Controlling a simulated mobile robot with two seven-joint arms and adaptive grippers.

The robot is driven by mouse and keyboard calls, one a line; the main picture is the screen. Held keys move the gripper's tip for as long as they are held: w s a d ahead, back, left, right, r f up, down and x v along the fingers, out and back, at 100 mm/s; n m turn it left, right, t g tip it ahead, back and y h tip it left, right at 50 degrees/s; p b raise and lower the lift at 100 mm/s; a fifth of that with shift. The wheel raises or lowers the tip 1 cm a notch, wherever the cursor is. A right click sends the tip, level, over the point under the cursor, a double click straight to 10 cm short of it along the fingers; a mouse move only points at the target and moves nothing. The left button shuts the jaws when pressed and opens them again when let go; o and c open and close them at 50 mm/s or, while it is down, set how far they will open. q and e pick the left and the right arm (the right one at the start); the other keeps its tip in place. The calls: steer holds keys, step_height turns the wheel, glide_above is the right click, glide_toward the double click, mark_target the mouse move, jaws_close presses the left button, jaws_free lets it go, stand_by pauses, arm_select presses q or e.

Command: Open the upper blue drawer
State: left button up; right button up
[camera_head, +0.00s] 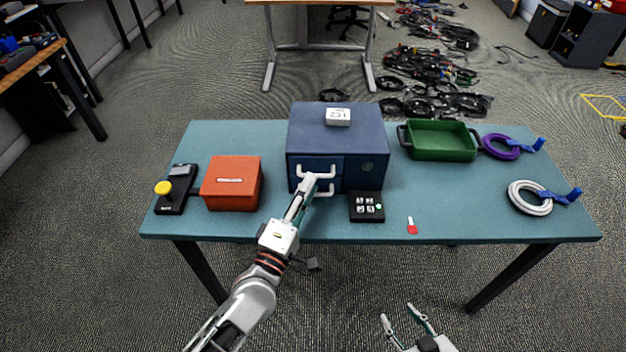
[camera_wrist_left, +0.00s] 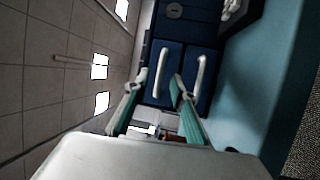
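The blue cabinet (camera_head: 337,130) stands at the middle of the table. Its upper blue drawer (camera_wrist_left: 171,60) looks shut and has a white handle (camera_head: 319,168), which also shows in the wrist view (camera_wrist_left: 161,72). A lower white handle (camera_head: 328,191) sits beneath it and also shows in the wrist view (camera_wrist_left: 201,74). My left gripper (camera_head: 309,180) is at the cabinet front; in the wrist view its fingers (camera_wrist_left: 159,83) are apart, with the upper handle lined up between them. Whether they touch it is unclear. My right gripper (camera_head: 401,312) is open and empty before the table.
A red box (camera_head: 231,183) and a yellow-button device (camera_head: 176,188) are left of the cabinet. A black keypad (camera_head: 367,207) and red key-like item (camera_head: 412,226) lie front right. A green tray (camera_head: 439,141), purple cable (camera_head: 502,147) and white cable (camera_head: 529,198) are right.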

arm_select(q)
steer(key=x, duration=0.2)
steer(key=shift+w+d, duration=0.1)
steer(key=shift+w, duration=0.2)
jaws_close()
arm_select(e)
steer(key=shift+w+d+r, duration=0.1)
steer(key=shift+w+d, duration=0.1)
steer(key=shift+w, duration=0.15)
